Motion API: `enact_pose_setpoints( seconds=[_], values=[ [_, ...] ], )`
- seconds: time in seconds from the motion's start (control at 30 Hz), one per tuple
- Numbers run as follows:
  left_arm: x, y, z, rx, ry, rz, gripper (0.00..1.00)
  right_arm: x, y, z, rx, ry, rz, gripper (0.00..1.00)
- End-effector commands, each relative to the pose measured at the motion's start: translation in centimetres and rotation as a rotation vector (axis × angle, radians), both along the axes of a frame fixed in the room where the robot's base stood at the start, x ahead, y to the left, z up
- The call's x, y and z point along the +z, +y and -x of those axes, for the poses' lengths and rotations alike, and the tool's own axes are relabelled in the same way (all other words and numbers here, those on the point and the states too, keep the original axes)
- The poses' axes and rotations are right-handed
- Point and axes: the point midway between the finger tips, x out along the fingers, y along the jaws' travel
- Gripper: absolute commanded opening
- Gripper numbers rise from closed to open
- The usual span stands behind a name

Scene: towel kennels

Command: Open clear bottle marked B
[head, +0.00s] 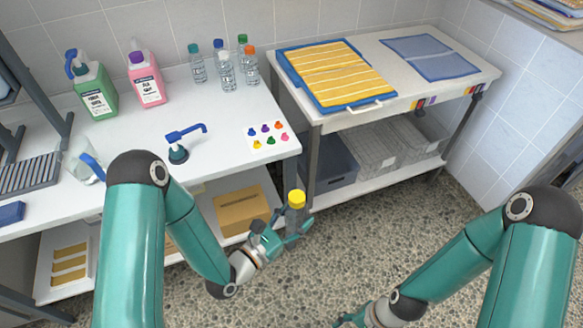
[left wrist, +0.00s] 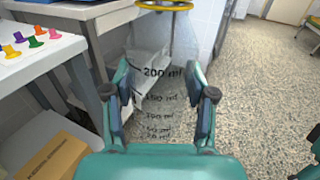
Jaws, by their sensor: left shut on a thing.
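My left gripper (head: 284,228) is shut on a clear bottle (head: 296,214) with a yellow cap (head: 296,198). It holds the bottle roughly upright in the air, in front of the white table's right corner. In the left wrist view the transparent bottle (left wrist: 158,85) stands between the fingers, with ml graduations on its wall and the yellow cap (left wrist: 165,5) at the top edge. I see no letter B on it. My right gripper (head: 352,319) is cut off at the bottom edge of the head view, away from the bottle; its jaws cannot be made out.
Several clear bottles (head: 227,72) with coloured caps stand at the back of the white table (head: 215,130). A towel cart (head: 470,75) stands right.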

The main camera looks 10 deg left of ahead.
Motion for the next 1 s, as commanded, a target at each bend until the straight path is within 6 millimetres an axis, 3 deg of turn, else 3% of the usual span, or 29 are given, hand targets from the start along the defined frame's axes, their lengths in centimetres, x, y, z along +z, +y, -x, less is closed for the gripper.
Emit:
enact_pose_setpoints(
  seconds=[0.27,0.53,0.77,1.0],
  values=[
    [0.0,0.0,0.0,0.001,-0.001,0.001,0.0,0.6,-0.9,-2.2,-0.442,0.365,0.12,0.58],
    [0.0,0.0,0.0,0.002,-0.001,0.001,0.0,4.3,-1.8,-8.9,-0.831,0.559,0.364,0.58],
    [0.0,0.0,0.0,0.002,-0.001,0.001,0.0,11.9,-0.6,-16.4,-1.155,0.54,0.584,0.58],
    [0.0,0.0,0.0,0.001,0.0,0.0,0.0,21.8,3.3,-21.9,-1.353,0.391,0.637,0.58]
  ],
)
